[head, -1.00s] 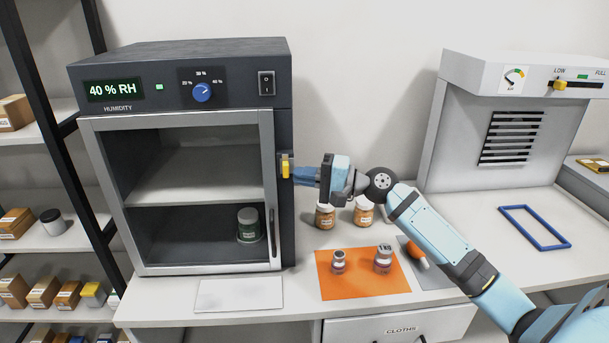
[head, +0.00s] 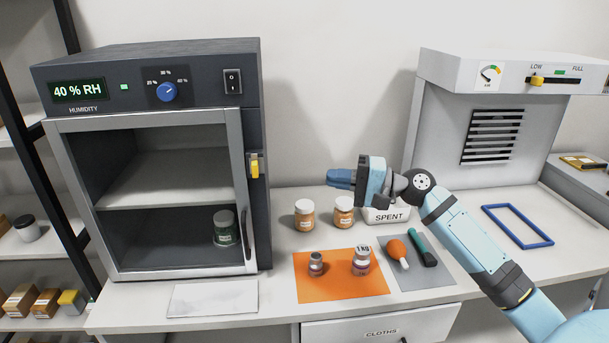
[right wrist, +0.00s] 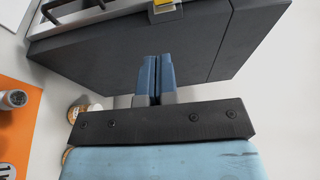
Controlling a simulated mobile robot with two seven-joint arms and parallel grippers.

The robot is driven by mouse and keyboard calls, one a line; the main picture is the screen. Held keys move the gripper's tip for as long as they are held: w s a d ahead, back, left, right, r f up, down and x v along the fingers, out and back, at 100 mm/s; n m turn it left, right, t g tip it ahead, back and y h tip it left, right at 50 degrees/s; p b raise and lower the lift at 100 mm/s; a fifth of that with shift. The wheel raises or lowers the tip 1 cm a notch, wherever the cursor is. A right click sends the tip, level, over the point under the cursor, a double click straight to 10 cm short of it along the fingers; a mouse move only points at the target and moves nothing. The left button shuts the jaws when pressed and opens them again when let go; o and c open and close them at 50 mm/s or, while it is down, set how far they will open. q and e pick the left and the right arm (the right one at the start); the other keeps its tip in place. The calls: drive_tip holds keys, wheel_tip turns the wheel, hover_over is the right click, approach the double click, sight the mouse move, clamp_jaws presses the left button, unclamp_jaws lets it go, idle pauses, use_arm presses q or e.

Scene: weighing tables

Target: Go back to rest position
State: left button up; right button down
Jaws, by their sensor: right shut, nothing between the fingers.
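My right gripper (head: 341,180) is shut and empty. It is above the bench, to the right of the humidity cabinet (head: 262,135), clear of the cabinet's side. The shut blue fingers also show in the right wrist view (right wrist: 152,78), pointing toward the dark cabinet side. The cabinet's yellow latch (head: 254,166) is on its right front edge, left of the fingertips and apart from them. The cabinet door, with a glass front and a grey frame (head: 240,150), appears closed. My left gripper is not in view.
Two orange-brown jars (head: 304,216) and a SPENT box (head: 388,215) stand below my gripper. Weights are on an orange mat (head: 335,293). A grey mat (head: 425,278) holds a blower and a dark green tool. A hood (head: 440,110) stands right. A green jar (head: 224,229) is inside the cabinet.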

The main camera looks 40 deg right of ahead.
drive_tip(key=shift+s, duration=0.1)
drive_tip(key=s+a+f+n+g+h+p, duration=0.1)
drive_tip(key=s+a+f+n+h+p, duration=0.2)
drive_tip(key=f, duration=0.8)
drive_tip(key=s+a+f+n+h+p, duration=0.1)
drive_tip(key=s+a+f+h+p, duration=0.25)
drive_tip(key=f, duration=0.75)
drive_tip(key=s+a+f+n+h+p, duration=0.1)
drive_tip(key=s+a+f+n, duration=0.1)
drive_tip(key=a, duration=0.4)
drive_tip(key=s+a+f+n+g+p, duration=0.1)
drive_tip(key=s+a+f+n+p, duration=0.1)
drive_tip(key=s+a, duration=0.3)
drive_tip(key=s+a+f+n+h+p, duration=0.1)
drive_tip(key=s+a+f+n, duration=0.3)
drive_tip(key=s+a, duration=0.1)
drive_tip(key=shift+s+a+f+n+g+h, duration=0.25)
drive_tip(key=shift+a+n+g+h, duration=0.1)
drive_tip(key=shift+a, duration=0.45)
